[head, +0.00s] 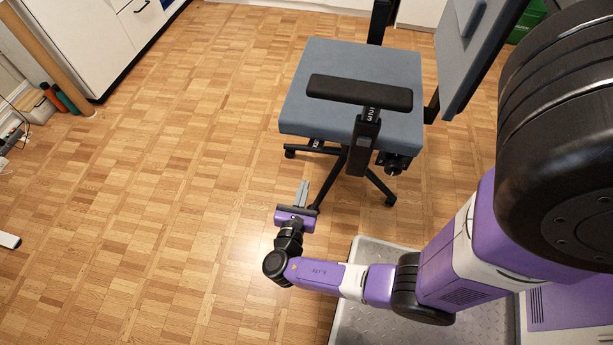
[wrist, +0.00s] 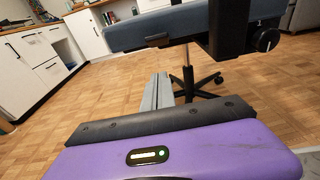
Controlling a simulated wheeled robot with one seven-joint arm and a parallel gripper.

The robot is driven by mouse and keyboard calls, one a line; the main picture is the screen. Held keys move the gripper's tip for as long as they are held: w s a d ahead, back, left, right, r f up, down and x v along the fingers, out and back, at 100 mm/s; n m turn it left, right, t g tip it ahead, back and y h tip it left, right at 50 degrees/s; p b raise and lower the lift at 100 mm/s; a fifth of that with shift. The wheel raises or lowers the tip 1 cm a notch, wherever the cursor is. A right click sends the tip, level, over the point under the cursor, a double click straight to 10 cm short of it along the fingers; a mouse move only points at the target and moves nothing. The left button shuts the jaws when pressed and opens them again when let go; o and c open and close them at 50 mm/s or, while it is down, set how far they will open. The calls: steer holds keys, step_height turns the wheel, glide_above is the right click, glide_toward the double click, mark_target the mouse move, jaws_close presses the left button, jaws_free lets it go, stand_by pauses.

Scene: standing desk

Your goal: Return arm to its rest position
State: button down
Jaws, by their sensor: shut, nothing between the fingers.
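My gripper (head: 301,194) is low over the parquet floor, in front of the office chair, at the end of my purple and white arm. Its two grey fingers lie together, shut, with nothing visible between them. In the wrist view the shut fingers (wrist: 158,92) point forward, toward the space under the chair seat. My arm reaches from the right side of the head view down and left, bent at its black joints.
An office chair with a blue-grey seat (head: 350,72) and black armrest (head: 360,92) stands just beyond my gripper; its seat also shows in the wrist view (wrist: 170,27). White cabinets (head: 90,40) stand at the back left.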

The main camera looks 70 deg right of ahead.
steer(key=shift+a, duration=0.35)
